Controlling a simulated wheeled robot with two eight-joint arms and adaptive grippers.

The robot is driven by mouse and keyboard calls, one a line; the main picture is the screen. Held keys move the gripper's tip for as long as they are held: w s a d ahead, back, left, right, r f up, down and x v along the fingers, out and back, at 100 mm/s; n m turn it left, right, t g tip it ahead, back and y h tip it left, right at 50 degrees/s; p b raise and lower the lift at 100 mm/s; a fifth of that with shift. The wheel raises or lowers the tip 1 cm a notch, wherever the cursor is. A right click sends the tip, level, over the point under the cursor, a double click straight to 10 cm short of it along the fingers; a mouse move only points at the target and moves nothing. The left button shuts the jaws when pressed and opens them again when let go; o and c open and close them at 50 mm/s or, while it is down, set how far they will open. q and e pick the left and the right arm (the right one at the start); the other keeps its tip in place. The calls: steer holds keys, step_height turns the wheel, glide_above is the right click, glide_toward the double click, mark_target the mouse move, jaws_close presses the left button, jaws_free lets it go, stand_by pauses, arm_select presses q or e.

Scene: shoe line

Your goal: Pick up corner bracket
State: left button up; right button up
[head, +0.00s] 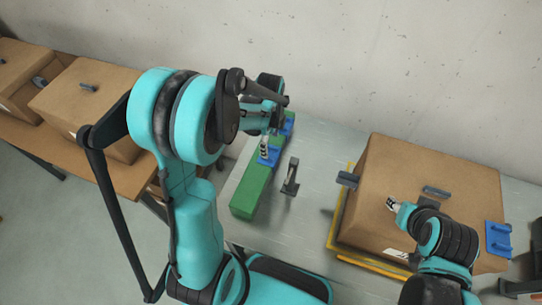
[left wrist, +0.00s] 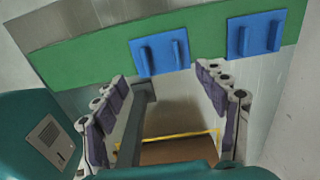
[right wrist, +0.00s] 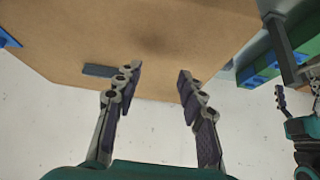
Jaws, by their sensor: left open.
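Blue corner brackets sit on a long green block (head: 247,192) on the grey table; one (head: 269,156) is near its middle, another (head: 289,120) toward its far end. In the left wrist view two blue brackets, one (left wrist: 160,53) at centre and one (left wrist: 256,34) at right, lie against the green. My left gripper (left wrist: 163,78) is open and empty, its fingers pointing toward the block; in the head view my arm partly hides it. My right gripper (right wrist: 160,75) is open and empty over a cardboard box (head: 440,175). Another blue bracket (head: 498,240) is at that box's right side.
A dark upright post (head: 290,177) stands beside the green block and shows close to the left fingers in the left wrist view (left wrist: 135,120). A yellow frame (head: 333,225) surrounds the box's base. Dark handles (head: 436,192) lie on the box. More boxes (head: 85,95) stand at left.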

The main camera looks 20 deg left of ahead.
mark_target(271, 155)
arm_select(q)
step_height(271, 155, down, 6)
steer(key=shift+w+d+b, duration=0.1)
steer(key=shift+w+b, duration=0.05)
steer(key=shift+b, duration=1)
arm_select(e)
step_height(271, 155, down, 3)
steer(key=shift+r, duration=0.2)
arm_select(q)
steer(key=shift+r, duration=0.1)
arm_select(e)
steer(key=shift+r, duration=0.1)
arm_select(q)
steer(key=c, duration=1.3)
